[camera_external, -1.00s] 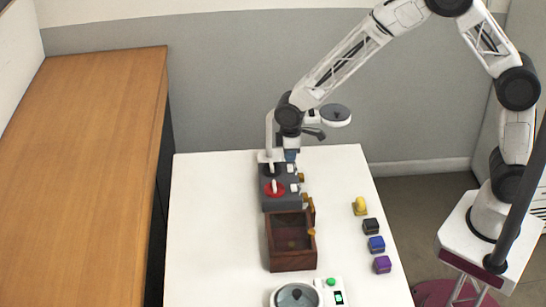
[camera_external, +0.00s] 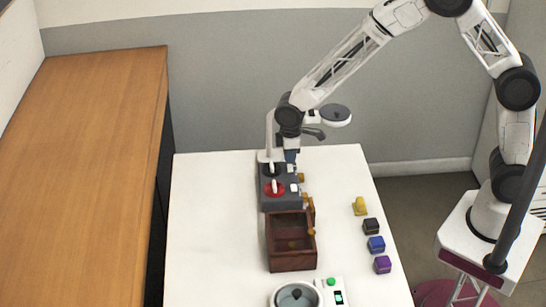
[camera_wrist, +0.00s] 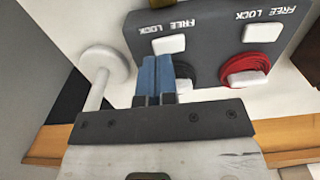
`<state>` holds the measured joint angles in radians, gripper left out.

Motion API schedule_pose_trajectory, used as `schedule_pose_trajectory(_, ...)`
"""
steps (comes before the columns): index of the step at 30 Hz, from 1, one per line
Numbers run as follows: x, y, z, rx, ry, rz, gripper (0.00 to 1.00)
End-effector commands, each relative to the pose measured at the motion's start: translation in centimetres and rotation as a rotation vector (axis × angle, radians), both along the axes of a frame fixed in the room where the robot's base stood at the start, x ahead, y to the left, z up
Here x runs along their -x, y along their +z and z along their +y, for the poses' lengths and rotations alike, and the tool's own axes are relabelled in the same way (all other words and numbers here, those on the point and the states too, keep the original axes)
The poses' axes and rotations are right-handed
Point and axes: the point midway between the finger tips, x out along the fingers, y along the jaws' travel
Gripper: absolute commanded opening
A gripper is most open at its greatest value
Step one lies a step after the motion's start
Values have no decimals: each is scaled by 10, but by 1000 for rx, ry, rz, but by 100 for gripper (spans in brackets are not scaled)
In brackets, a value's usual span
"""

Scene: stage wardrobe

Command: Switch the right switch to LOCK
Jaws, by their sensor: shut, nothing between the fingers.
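The dark grey switch panel (camera_external: 283,201) stands on the white table. It carries two rotary switches, one with a black base (camera_external: 270,170) and one with a red base (camera_external: 274,188). In the wrist view, the panel (camera_wrist: 215,40) has a FREE LOCK label and a white rectangle by each switch. The red-based switch (camera_wrist: 246,66) has a white handle and sits at the right. The black-based switch (camera_wrist: 184,70) sits left of it, partly hidden by my gripper. My gripper (camera_wrist: 155,60) is shut and empty, its blue fingertips close beside the black-based switch; contact cannot be told.
A white disc on a stalk (camera_wrist: 105,65) stands left of my fingers. A wooden open box (camera_external: 291,262) adjoins the panel's near side. Yellow (camera_external: 360,206), black (camera_external: 371,226), blue (camera_external: 376,244) and purple (camera_external: 382,264) items lie right. A round device (camera_external: 297,296) sits in front.

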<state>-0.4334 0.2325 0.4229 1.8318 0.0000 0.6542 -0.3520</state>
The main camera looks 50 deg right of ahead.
Motion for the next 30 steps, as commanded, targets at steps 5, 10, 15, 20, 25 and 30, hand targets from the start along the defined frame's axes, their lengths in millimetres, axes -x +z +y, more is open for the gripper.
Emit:
schedule_pose_trajectory(5, 0, -2, 0, 0, 0, 0, 0)
schedule_pose_trajectory(10, 0, -4, 0, 0, 0, 0, 0)
schedule_pose_trajectory(15, 0, -6, 0, 1, 0, 1, 0)
schedule_pose_trajectory(20, 0, -7, 0, 1, 0, 1, 0)
schedule_pose_trajectory(25, 0, -9, 0, 1, 0, 1, 0)
schedule_pose_trajectory(30, 0, -11, 0, 1, 0, 1, 0)
